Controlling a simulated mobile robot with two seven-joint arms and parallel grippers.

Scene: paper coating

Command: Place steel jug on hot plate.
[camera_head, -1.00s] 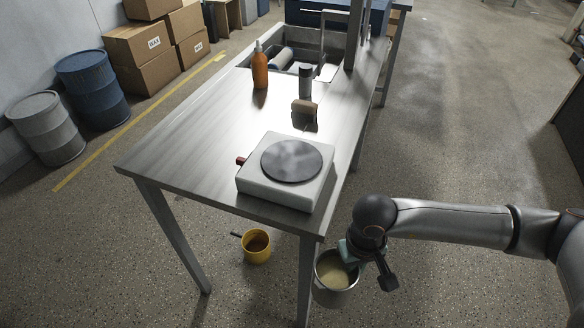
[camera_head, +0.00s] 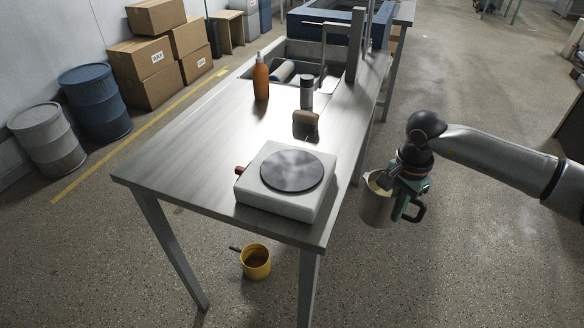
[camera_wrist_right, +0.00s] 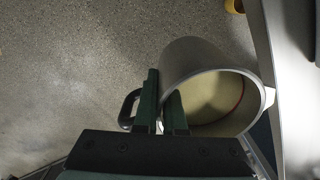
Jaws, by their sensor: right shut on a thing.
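The steel jug (camera_head: 377,206) hangs upright off the right side of the table, with pale contents inside. My right gripper (camera_head: 398,190) is shut on the jug on its handle side; part of the black handle shows beyond the fingers. In the right wrist view the jug (camera_wrist_right: 190,62) is beside the gripper (camera_wrist_right: 163,108), its mouth showing a pale filling. The hot plate (camera_head: 258,200), a white box with a dark round top and a red knob, sits on the near end of the table, left of the jug. My left gripper is not in view.
The metal table (camera_head: 180,165) also holds an orange bottle (camera_head: 261,80), a grey-capped canister (camera_head: 306,92) and a brown brush-like block (camera_head: 305,118). A yellow pot (camera_head: 256,262) stands on the floor beneath. Floor right of the table is clear.

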